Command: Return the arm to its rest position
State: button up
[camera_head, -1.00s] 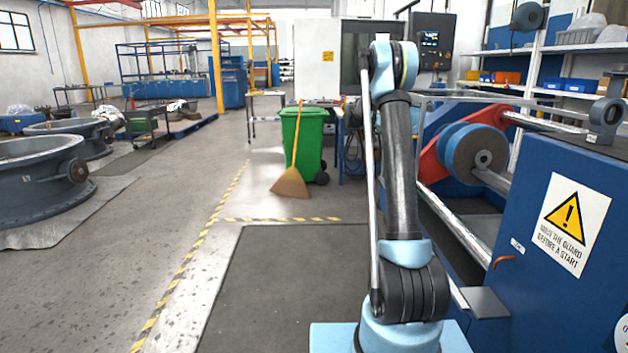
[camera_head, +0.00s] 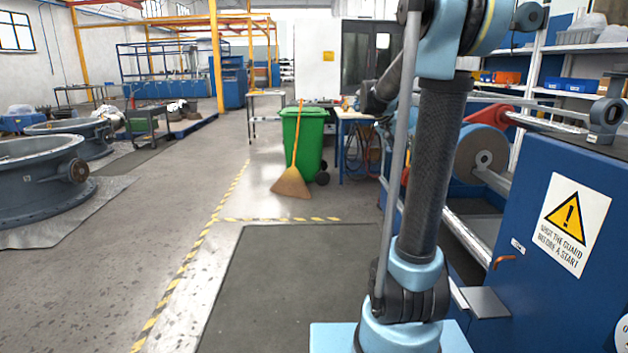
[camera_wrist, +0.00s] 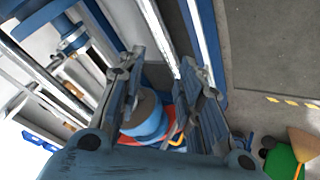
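My arm (camera_head: 435,165) rises from its light-blue base in the right half of the head view. Its long dark link stands nearly upright with a slight lean to the right, and the light-blue elbow is cut by the top edge. A dark arm part shows to the left of the elbow; my gripper itself cannot be made out there. In the wrist view my gripper (camera_wrist: 158,68) has its two dark fingers spread apart. Nothing is held between them; a machine with a grey and blue roller shows beyond the gap.
A blue machine cabinet (camera_head: 560,235) with a warning sign stands close on the arm's right. A green bin (camera_head: 303,140) with a broom (camera_head: 291,182) stands ahead. Grey valve bodies (camera_head: 38,180) lie at the left. The floor between is clear.

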jog(key=s+a+f+n+y, duration=0.2)
jog(key=s+a+f, duration=0.2)
jog(key=s, duration=0.7)
jog(key=s+a+f+n+y, duration=0.2)
jog(key=s+a+f, duration=0.3)
jog(key=s+f, duration=0.4)
jog(key=s+a+f+n+y, duration=0.2)
jog(key=s+f, duration=0.5)
jog(key=s, duration=0.7)
jog(key=a+y, duration=0.1)
jog(key=a, duration=0.1)
jog(key=shift+s+a+f+n, duration=0.15)
jog(key=shift+s+a+n, duration=0.15)
jog(key=shift+s, duration=0.05)
jog(key=shift+w+f, duration=0.2)
jog(key=shift+w, duration=0.2)
